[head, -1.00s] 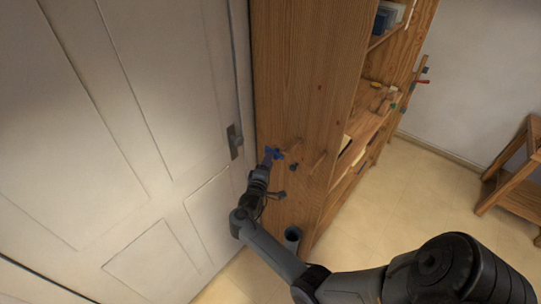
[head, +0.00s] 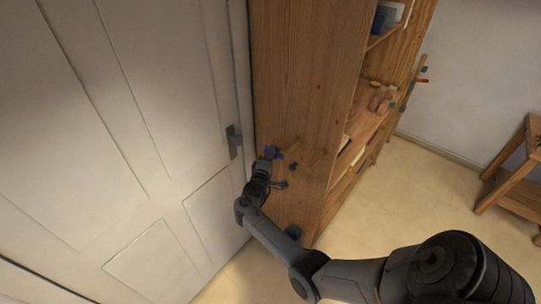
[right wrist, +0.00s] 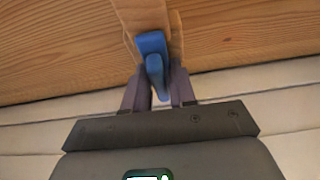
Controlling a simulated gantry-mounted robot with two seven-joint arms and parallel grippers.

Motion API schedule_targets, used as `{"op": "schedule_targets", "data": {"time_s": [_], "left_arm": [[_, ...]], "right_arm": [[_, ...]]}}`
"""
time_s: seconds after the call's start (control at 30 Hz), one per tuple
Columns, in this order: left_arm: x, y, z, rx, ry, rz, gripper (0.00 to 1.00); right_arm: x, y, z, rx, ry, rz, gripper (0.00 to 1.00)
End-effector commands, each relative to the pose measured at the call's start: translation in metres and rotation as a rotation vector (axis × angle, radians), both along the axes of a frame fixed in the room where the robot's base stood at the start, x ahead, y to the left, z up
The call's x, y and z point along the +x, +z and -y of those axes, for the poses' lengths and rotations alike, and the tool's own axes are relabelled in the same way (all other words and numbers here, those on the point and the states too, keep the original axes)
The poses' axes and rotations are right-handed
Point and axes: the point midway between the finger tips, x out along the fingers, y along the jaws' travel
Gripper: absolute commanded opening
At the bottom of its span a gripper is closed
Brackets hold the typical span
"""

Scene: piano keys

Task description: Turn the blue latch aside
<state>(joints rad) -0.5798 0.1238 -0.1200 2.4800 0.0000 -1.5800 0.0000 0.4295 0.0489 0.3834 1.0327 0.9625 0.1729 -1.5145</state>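The blue latch (head: 272,152) is on the side panel of the wooden shelf, near the door. In the right wrist view the blue latch (right wrist: 152,48) hangs in front of a wooden block, its lower end pointing toward my palm. My right gripper (head: 266,163) is at the latch. In the right wrist view the fingers of my right gripper (right wrist: 158,85) stand close on both sides of the lower end, with little gap, and look shut on it. The fingertips are partly hidden behind the latch. My left gripper is not in view.
A white door with a dark handle (head: 234,141) stands just left of the shelf. The wooden side panel (head: 305,80) carries small pegs beside the latch. A wooden stool (head: 515,180) stands at right on open floor.

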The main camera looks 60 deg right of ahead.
Motion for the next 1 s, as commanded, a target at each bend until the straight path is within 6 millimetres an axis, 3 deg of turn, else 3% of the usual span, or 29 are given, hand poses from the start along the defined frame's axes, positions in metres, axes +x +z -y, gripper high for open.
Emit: {"op": "schedule_targets", "data": {"time_s": [0.47,1.0], "left_arm": [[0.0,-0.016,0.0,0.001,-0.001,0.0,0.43],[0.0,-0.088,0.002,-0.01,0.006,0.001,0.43]], "right_arm": [[0.0,-0.004,0.0,-0.016,0.0,0.105,0.0],[0.0,-0.008,0.0,-0.084,-0.001,0.575,0.0]]}}
